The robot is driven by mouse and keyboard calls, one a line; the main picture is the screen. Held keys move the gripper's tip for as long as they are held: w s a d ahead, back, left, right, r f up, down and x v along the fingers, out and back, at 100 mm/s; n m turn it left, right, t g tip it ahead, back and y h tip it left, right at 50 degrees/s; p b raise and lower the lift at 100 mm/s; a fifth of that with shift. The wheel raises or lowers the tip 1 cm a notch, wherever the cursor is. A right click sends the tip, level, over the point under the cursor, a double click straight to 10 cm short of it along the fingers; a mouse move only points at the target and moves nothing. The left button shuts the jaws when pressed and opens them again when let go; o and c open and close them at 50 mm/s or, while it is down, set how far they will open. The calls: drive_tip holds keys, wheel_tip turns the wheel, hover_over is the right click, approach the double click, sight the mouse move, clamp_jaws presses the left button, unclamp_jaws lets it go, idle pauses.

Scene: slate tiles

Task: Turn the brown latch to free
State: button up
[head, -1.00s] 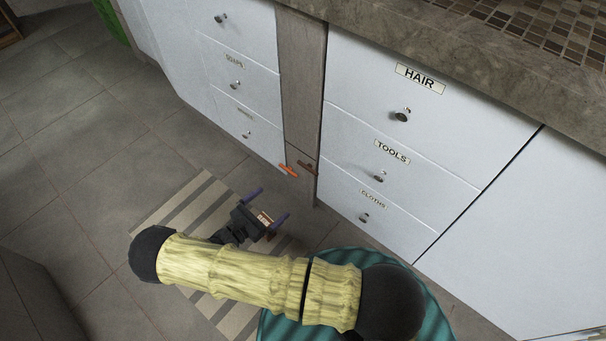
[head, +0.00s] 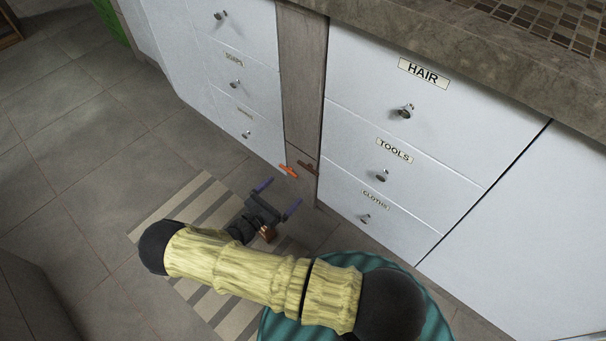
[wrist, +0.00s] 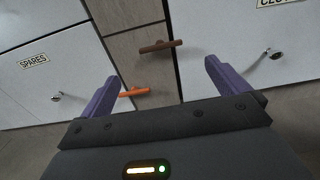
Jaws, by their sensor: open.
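The brown latch (head: 307,167) is a short bar on the narrow wood panel (head: 303,90) between two drawer stacks, low down. In the wrist view the brown latch (wrist: 160,46) lies nearly level, tilted slightly up to the right. An orange latch (head: 288,170) sits just left of it and lower; it also shows in the wrist view (wrist: 134,92). My gripper (head: 278,193) is open and empty, in front of and below the latches, apart from both. In the wrist view its purple fingers (wrist: 162,85) spread wide, with the brown latch beyond them, between their lines.
White drawers with round knobs flank the panel, labelled HAIR (head: 424,73), TOOLS (head: 394,150) and more. A stone counter (head: 430,40) overhangs above. A striped mat (head: 160,207) lies on the tiled floor under my arm. Open floor (head: 80,150) lies to the left.

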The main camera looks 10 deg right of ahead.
sight(307, 169)
drive_tip(key=b+x, duration=0.3)
drive_tip(key=x, duration=0.7)
drive_tip(key=shift+f, duration=0.15)
drive_tip(key=shift+w+d, duration=0.2)
drive_tip(key=shift+d, duration=0.05)
drive_tip(key=c, duration=0.9)
drive_tip(key=shift+c, duration=0.2)
